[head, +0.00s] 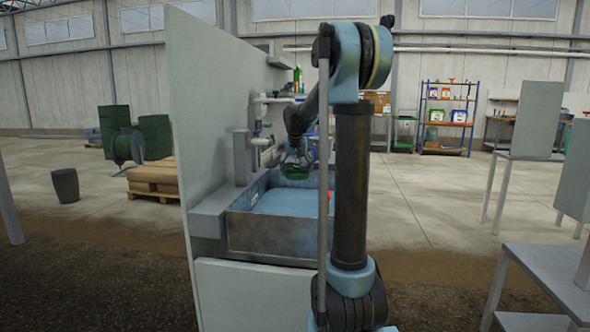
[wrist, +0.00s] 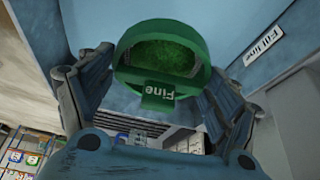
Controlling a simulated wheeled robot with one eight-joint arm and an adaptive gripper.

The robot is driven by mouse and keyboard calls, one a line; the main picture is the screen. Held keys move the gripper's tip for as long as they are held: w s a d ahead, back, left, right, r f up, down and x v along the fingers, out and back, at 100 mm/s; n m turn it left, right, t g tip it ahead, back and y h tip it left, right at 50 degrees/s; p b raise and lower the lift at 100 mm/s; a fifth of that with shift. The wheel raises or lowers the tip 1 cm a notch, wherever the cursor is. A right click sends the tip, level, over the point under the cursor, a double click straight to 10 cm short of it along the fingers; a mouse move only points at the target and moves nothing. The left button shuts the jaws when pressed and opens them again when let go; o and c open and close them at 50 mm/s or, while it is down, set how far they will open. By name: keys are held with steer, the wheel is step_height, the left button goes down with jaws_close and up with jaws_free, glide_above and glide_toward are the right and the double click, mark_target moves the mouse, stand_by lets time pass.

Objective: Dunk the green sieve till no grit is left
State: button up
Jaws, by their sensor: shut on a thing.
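The green sieve (wrist: 163,60) shows in the wrist view as a round green frame with a green mesh and a tab marked "Fine". My gripper (wrist: 155,90) has one finger on each side of it and is shut on it. In the head view the sieve (head: 297,172) is small and dark, below my gripper (head: 298,155), over the metal basin (head: 270,238). Blue water (head: 290,203) shows in the basin. I cannot tell whether the sieve touches the water. Any grit on the mesh is too small to make out.
A tall pale panel (head: 215,110) stands along the basin's left side. Pipes and valves (head: 262,140) are fixed close to my gripper's left. A label (wrist: 264,43) reading "Filtrine" or similar is on the blue wall. Grey tables (head: 550,275) stand at right, with open floor between.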

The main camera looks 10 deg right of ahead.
steer(key=shift+d+f, duration=0.1)
steer(key=shift+f, duration=9.05)
steer(key=shift+r, duration=0.15)
steer(key=shift+r, duration=9.15)
